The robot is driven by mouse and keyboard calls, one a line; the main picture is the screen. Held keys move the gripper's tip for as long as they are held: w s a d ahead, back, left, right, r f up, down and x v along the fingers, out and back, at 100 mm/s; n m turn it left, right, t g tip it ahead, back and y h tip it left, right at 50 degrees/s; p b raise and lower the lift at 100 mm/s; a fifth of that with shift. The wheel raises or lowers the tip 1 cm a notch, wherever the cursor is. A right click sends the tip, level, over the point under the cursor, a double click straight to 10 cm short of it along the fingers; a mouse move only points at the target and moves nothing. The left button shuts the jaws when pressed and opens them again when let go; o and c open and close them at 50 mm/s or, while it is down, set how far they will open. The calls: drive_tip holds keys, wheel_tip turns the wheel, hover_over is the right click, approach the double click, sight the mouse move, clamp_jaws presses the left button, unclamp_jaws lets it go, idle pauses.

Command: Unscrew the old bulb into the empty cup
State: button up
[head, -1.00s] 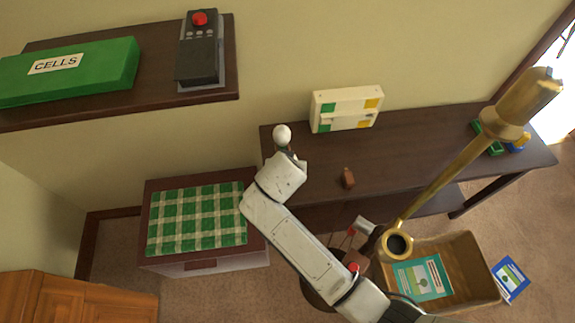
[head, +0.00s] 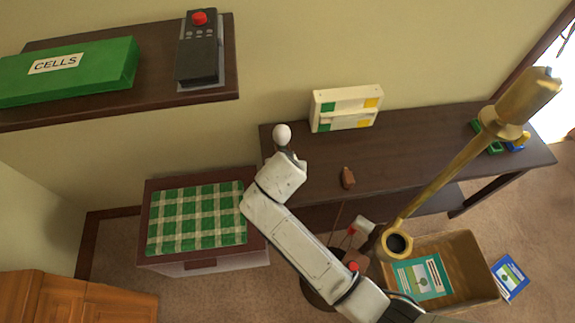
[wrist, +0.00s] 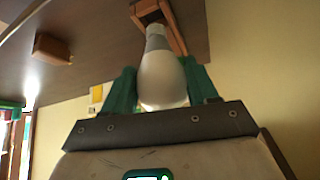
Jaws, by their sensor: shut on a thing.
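A white bulb (head: 282,133) shows at the end of my arm, over the left end of the dark table. In the wrist view my gripper (wrist: 160,85) has its green fingers shut on the bulb (wrist: 163,78). The bulb's grey neck points toward a brown open-topped holder (wrist: 172,25), overlapping its opening. I cannot tell whether the neck is inside it. A small brown block-like cup (head: 347,178) stands on the table to the right of my gripper, and also shows in the wrist view (wrist: 52,48). I cannot see into it.
A cream box (head: 345,107) with green and yellow patches stands at the table's back. A brass lamp-like arm (head: 450,175) crosses the right foreground above a cardboard box (head: 465,260). A checked green cloth (head: 197,218) covers the low cabinet at left.

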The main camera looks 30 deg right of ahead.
drive_tip(key=shift+f+b, duration=0.95)
drive_tip(key=shift+f, duration=0.55)
drive_tip(key=o, duration=1.4)
drive_tip(key=shift+c, duration=0.2)
drive_tip(key=v, duration=1.1)
drive_tip(key=shift+p, duration=0.3)
drive_tip(key=shift+f, duration=0.1)
